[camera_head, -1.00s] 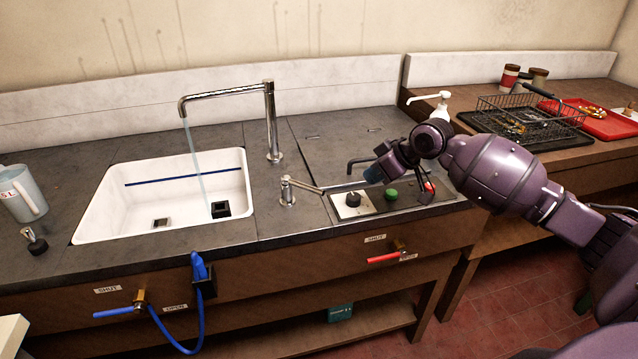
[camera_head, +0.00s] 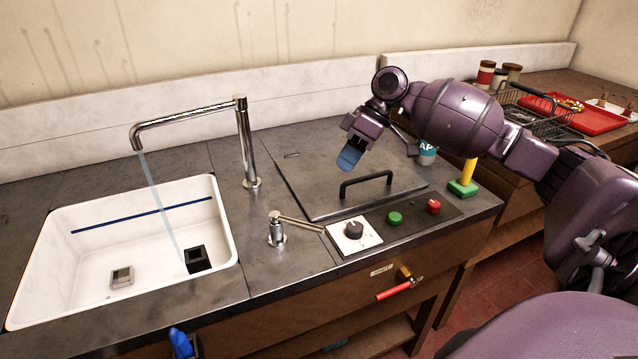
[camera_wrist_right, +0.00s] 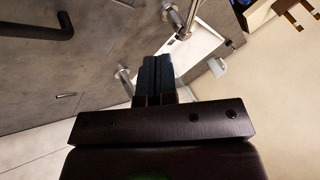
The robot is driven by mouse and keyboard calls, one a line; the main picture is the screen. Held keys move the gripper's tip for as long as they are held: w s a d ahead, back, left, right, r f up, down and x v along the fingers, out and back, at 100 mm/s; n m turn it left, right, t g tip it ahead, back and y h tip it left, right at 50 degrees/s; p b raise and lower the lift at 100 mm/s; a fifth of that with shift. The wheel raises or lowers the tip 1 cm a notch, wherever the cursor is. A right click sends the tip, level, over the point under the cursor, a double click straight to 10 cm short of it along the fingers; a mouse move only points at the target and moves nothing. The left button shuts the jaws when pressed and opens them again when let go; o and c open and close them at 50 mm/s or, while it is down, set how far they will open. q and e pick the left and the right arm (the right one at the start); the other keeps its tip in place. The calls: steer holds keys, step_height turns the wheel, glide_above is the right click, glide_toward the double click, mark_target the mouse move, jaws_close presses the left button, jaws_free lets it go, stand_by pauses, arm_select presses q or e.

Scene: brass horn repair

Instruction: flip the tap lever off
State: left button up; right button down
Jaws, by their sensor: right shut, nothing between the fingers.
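The chrome tap (camera_head: 246,145) stands behind the white sink, and a thin stream of water (camera_head: 163,205) falls from its spout into the sink. A short chrome post with the tap lever (camera_head: 298,222) stands on the counter right of the sink; the lever points right, towards the control panel. My right gripper (camera_head: 349,158) is shut and empty, with blue fingertips pointing down above the dark lid, behind and above the lever and apart from it. Its dark fingers also show in the right wrist view (camera_wrist_right: 155,80). My left gripper is not in view.
The lid's black handle (camera_head: 366,184) rises below my right gripper. The panel has a black knob (camera_head: 354,230), a green button (camera_head: 395,218) and a red button (camera_head: 433,206). A red-handled valve (camera_head: 399,289) sticks out of the counter front. The white sink (camera_head: 222,225) is at left.

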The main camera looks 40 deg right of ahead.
mark_target(300, 224)
steer(key=b+x, duration=0.1)
steer(key=x, duration=0.8)
steer(key=shift+s+a+f, duration=0.15)
steer(key=shift+a+f, duration=0.05)
steer(key=shift+f, duration=0.1)
steer(key=a, duration=0.1)
steer(key=s+a, duration=0.1)
steer(key=shift+s+a, duration=0.3)
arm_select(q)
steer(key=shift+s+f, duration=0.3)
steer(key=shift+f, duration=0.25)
arm_select(e)
steer(key=shift+s+a, duration=0.2)
steer(key=shift+a, duration=0.15)
steer(key=shift+a, duration=0.1)
